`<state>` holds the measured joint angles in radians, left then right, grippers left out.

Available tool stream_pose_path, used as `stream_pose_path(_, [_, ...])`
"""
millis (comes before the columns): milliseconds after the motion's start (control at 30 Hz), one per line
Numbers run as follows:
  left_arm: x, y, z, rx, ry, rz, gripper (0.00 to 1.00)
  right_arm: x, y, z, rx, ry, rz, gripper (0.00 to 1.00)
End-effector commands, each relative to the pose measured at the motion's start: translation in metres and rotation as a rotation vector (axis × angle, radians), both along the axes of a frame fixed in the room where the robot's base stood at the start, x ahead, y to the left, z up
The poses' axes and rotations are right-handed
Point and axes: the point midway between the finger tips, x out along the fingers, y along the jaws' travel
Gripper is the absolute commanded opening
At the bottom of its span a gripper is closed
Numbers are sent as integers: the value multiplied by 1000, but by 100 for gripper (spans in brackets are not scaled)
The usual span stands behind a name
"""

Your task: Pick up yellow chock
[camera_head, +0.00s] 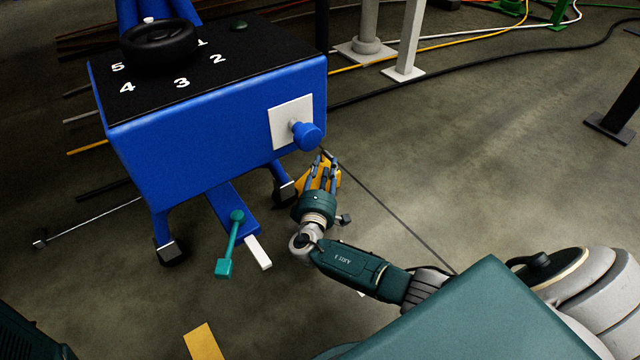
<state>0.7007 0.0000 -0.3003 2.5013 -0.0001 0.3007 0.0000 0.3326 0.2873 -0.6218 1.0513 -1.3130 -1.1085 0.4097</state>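The yellow chock (303,184) is on or just above the floor near the right front wheel of a blue cart. My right gripper (323,164) reaches it from the near side, with its fingers over the chock. Parts of the chock show on both sides of the fingers, and the rest is hidden behind them. I cannot tell whether the fingers are closed on it or whether it touches the floor. My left gripper is not in view.
The blue cart (215,140) stands close by on the left, with a blue knob (306,136) above my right gripper. A teal lever (231,243) sits low in front of it. A dark cable (395,218) crosses the floor. The floor on the right is mostly clear.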

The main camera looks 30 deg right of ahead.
Motion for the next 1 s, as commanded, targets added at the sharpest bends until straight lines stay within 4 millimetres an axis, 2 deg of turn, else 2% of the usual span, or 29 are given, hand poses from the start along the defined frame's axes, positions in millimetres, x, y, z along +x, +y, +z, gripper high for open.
stream_pose_path(400, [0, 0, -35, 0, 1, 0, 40, 41, -35, -4, 1, 1, -1, 31])
stream_pose_path(733, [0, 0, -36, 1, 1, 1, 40, 46, -39, -1, 1, 3, 0, 31])
stream_pose_path(900, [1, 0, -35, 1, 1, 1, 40, 46, -39, -1, 1, 3, 0, 0])
stream_pose_path(1000, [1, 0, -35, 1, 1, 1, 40, 46, -39, -1, 1, 3, 0, 0])
